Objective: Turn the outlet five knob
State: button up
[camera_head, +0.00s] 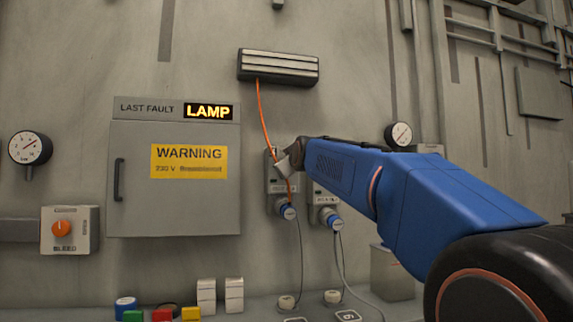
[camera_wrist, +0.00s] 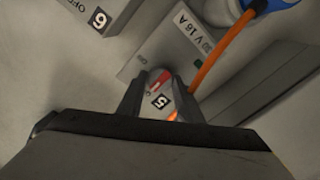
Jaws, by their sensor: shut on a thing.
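The outlet five knob (camera_wrist: 161,98) shows in the wrist view as a grey knob with a red mark and a "5" label. My gripper (camera_wrist: 163,97) is shut on it, with one finger on each side. The knob sits on the grey outlet box (camera_wrist: 150,60), marked "V 16 A". In the head view my gripper (camera_head: 285,163) reaches the left of two wall outlet boxes (camera_head: 275,185) and hides its knob.
An orange cable (camera_head: 262,110) hangs from a vent and passes close by my gripper; it also shows in the wrist view (camera_wrist: 207,66). A second outlet (camera_head: 325,197) is just right. Coloured blocks (camera_head: 162,314) lie below.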

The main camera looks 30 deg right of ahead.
jog(key=shift+f, duration=0.1)
jog(key=o, duration=1)
jog(key=shift+o, duration=0.2)
jog(key=shift+s, duration=0.1)
jog(key=v, duration=1.7)
jog(key=shift+s, duration=0.1)
